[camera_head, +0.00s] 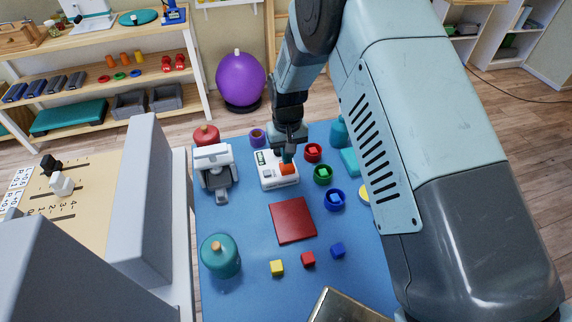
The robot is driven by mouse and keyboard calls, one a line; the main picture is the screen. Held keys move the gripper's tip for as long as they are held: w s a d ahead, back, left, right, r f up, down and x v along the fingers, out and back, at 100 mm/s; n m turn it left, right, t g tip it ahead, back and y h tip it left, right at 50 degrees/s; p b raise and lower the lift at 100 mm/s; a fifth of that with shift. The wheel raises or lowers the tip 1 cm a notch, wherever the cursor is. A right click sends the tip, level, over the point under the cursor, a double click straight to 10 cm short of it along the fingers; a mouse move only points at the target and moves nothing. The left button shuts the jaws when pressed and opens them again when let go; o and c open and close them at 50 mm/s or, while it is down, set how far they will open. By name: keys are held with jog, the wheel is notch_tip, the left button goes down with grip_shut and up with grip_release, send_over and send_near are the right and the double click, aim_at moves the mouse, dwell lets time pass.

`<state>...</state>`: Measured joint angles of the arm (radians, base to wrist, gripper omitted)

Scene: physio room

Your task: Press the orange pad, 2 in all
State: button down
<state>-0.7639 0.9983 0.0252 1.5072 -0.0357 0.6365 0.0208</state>
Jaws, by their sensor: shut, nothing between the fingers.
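The orange pad (287,169) sits on the top of a white device (277,182) on the blue table, towards the back. My gripper (287,158) points down right over the orange pad with its fingers shut and empty. The fingertips are at or just above the pad; I cannot tell whether they touch it. The fingers hide the back part of the pad. A small dark display shows on the left of the white device.
On the blue table (258,219), a white machine (217,174) stands left of the device. Coloured rings with cubes stand to the right, including a green one (323,174). A red square (292,220), a teal jar (220,256) and several small cubes are in front.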

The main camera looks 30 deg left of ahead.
jog(key=shift+f, duration=0.15)
dwell(0.4)
jog(key=shift+f, duration=1.15)
jog(key=shift+r, duration=1.1)
jog(key=shift+f, duration=1.15)
jog(key=shift+r, duration=1.15)
